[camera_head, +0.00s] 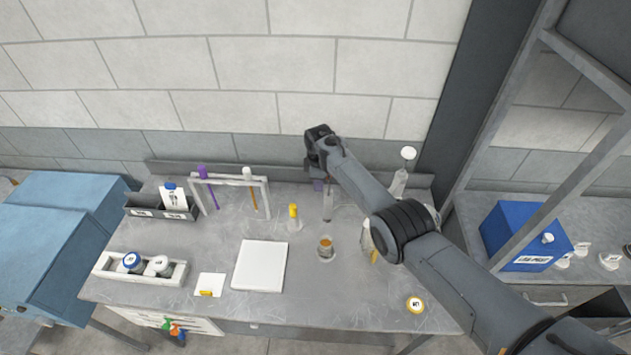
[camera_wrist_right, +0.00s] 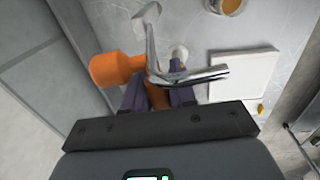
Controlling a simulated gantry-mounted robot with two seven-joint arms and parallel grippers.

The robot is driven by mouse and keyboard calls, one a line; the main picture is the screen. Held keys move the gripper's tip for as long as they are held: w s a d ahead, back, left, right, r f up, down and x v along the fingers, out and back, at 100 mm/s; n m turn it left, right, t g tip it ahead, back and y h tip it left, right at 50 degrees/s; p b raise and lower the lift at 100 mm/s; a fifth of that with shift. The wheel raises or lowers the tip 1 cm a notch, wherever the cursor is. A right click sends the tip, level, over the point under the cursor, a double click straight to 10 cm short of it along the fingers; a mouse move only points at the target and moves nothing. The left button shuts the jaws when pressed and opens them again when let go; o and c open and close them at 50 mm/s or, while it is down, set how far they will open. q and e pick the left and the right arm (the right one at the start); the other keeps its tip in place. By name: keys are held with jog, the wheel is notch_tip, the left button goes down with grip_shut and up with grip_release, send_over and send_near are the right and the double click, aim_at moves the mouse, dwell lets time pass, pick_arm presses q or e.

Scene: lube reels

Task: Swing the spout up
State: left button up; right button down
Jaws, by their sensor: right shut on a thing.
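My right gripper (camera_head: 318,184) hangs over the back of the bench. In the right wrist view its two dark purple fingers (camera_wrist_right: 157,98) are shut on an orange piece, which joins a fat orange cylinder (camera_wrist_right: 108,70) on the left. A shiny bent metal spout (camera_wrist_right: 205,76) lies just ahead of the fingertips and points right. Its other arm runs up the picture. In the head view my arm and gripper hide most of this fixture; a grey upright part (camera_head: 327,206) shows below the gripper. My left gripper is not in view.
A glass cup of amber liquid (camera_head: 326,250) stands in front of the gripper. A yellow-capped bottle (camera_head: 293,214) and a rack with tubes (camera_head: 227,181) stand to the left. A white board (camera_head: 260,267) lies in front. A blue box (camera_head: 524,237) stands at right.

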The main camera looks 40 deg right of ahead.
jog(key=shift+f, duration=0.15)
jog(key=c, duration=1)
grip_release()
jog(key=shift+r, duration=0.55)
jog(key=r, duration=0.8)
jog(key=shift+s+a+r+p, duration=0.15)
jog(key=shift+s+a+p, duration=0.15)
jog(key=shift+p, duration=0.1)
jog(key=shift+s+r, duration=0.1)
jog(key=shift+r, duration=0.65)
